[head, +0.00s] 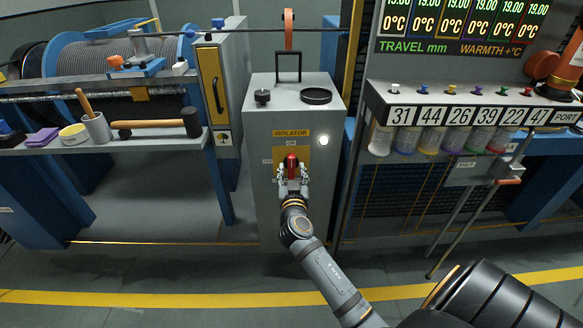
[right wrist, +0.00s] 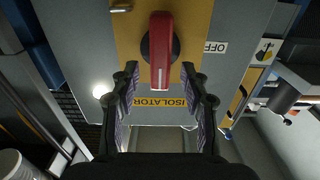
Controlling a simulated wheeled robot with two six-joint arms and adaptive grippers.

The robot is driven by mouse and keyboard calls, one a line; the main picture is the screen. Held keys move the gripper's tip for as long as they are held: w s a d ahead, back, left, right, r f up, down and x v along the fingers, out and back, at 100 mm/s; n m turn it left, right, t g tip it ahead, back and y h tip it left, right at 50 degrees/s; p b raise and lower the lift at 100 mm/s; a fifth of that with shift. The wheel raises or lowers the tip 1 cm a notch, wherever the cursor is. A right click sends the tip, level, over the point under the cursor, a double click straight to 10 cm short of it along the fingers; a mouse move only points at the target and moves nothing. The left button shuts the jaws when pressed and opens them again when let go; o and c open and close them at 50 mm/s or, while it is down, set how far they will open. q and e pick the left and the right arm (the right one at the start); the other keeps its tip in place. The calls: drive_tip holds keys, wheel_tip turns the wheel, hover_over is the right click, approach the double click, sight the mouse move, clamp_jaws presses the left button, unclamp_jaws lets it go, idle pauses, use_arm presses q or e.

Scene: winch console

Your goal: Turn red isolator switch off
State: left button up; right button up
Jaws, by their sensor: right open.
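The red isolator switch (head: 292,161) has a bar handle on a yellow plate on the front of the grey cabinet (head: 265,215). The handle stands upright, its upper end toward the ON mark; the OFF mark is to its left in the head view. In the right wrist view, the red handle (right wrist: 161,50) hangs over a dark round base, pointing toward the ISOLATOR label (right wrist: 161,102). My right gripper (head: 292,172) is open at the switch. In the wrist view its fingers (right wrist: 160,72) lie one on each side of the handle, with visible gaps. My left gripper is not in view.
A white lamp (head: 323,140) glows right of the switch. A black knob (head: 262,97) and a dark round dish (head: 316,96) are on the cabinet top. A shelf with a mallet (head: 160,124) stands left; a numbered panel (head: 460,105) with several spools is right.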

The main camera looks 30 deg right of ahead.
drive_tip(key=shift+x, duration=1.1)
clamp_jaws()
